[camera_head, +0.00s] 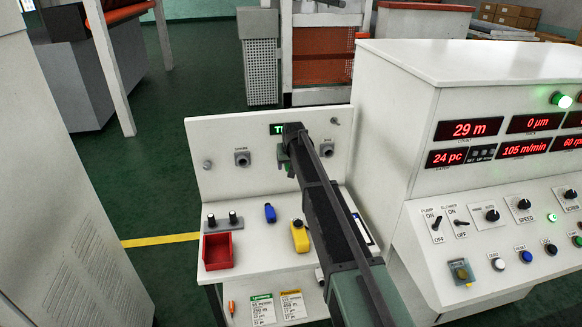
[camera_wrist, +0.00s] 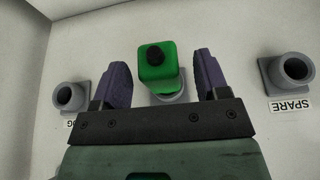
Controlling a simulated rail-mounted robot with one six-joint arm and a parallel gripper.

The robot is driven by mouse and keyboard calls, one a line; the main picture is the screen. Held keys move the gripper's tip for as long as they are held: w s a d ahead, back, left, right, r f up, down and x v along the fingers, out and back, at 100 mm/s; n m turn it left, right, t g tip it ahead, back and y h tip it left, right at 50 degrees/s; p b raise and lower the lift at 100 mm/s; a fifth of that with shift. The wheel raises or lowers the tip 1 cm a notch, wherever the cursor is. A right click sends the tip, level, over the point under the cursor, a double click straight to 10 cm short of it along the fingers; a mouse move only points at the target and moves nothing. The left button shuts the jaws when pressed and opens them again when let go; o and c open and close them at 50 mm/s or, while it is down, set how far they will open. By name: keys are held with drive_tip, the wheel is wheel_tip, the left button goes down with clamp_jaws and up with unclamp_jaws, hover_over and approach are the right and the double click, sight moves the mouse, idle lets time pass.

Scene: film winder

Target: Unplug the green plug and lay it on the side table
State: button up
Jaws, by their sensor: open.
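The green plug (camera_wrist: 158,66) sits in a grey socket (camera_wrist: 170,99) on the white back panel, with a black cap on its end facing the wrist camera. My gripper (camera_wrist: 161,70) is open, with one purple finger on each side of the plug and a visible gap on both sides. In the head view, only a bit of the plug (camera_head: 281,155) shows beside my gripper (camera_head: 290,140); my arm hides the rest. The white table (camera_head: 252,246) stands below and in front of the panel. It is the likely side table.
Empty grey sockets flank the plug, one at left (camera_head: 242,157) and one at right (camera_head: 327,149). The white control console (camera_head: 440,190) stands close at right.

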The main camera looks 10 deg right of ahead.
drive_tip(key=shift+w+f, duration=0.1)
drive_tip(key=shift+f, duration=0.2)
drive_tip(key=shift+c, duration=0.5)
drive_tip(key=c, duration=1)
drive_tip(key=shift+s, duration=0.2)
drive_tip(key=shift+s, duration=1.3)
drive_tip(key=shift+s, duration=1.05)
